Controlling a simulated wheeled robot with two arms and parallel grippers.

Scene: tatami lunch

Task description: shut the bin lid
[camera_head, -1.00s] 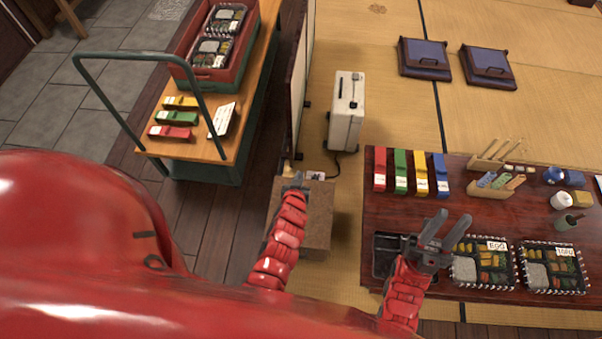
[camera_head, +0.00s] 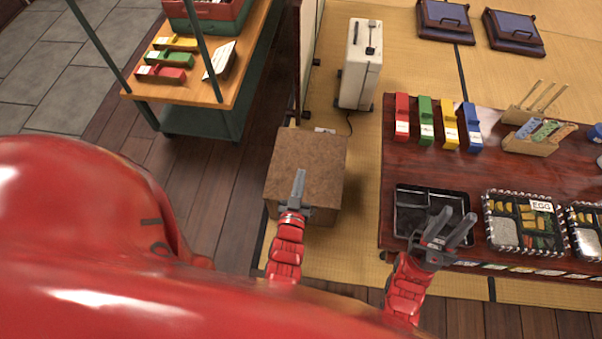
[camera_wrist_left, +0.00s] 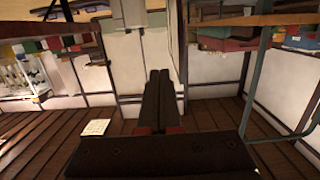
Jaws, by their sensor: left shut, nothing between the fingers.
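A brown box (camera_head: 308,152), which looks like the bin, stands on the floor to the left of the low table. Its flat brown top covers it and looks level, with no opening visible. My left gripper (camera_head: 299,174) is shut and empty. It appears over the front part of this top; I cannot tell whether it touches. In the left wrist view its fingers (camera_wrist_left: 160,92) lie together, pointing across the room, and the bin cannot be made out. My right gripper (camera_head: 459,222) is open and empty, over the right side of the black tray (camera_head: 403,236).
The low table (camera_head: 400,165) holds coloured boxes, a wooden holder and filled lunch boxes (camera_head: 522,222). A white appliance (camera_head: 360,70) stands behind the bin. A trolley (camera_head: 228,96) with a green frame is at upper left. Wooden floor (camera_head: 215,180) left of the bin is clear.

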